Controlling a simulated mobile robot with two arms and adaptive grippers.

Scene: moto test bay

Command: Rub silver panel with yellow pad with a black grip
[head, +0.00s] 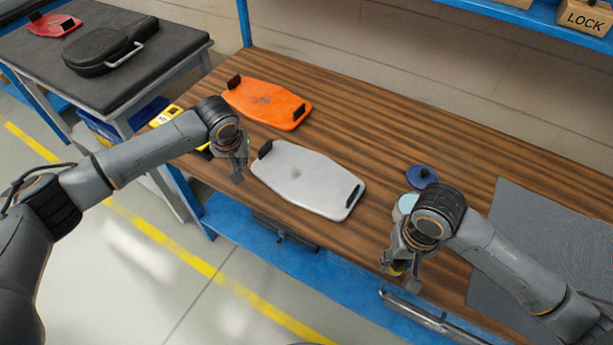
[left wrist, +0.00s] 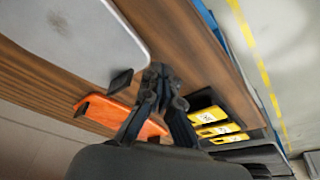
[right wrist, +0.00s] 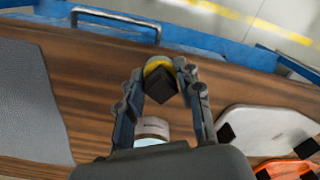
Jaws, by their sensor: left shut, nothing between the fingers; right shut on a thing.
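The silver panel (head: 308,180) lies flat on the wooden bench, with a black block at each end and faint smudges on its face. It also shows in the left wrist view (left wrist: 75,35) and the right wrist view (right wrist: 265,128). My left gripper (head: 238,172) is shut and empty just left of the panel, above the bench. My right gripper (head: 400,270) is shut on the yellow pad (right wrist: 158,64) by its black grip, near the bench's front edge, to the right of the panel. In the head view my fingers mostly hide the pad.
An orange panel (head: 267,104) lies behind the silver one. A pale-topped tin (head: 407,203) and a blue lid (head: 421,176) stand near my right gripper. Yellow-and-black items (left wrist: 215,122) lie at the bench's left end. A grey mat (head: 545,240) covers the right.

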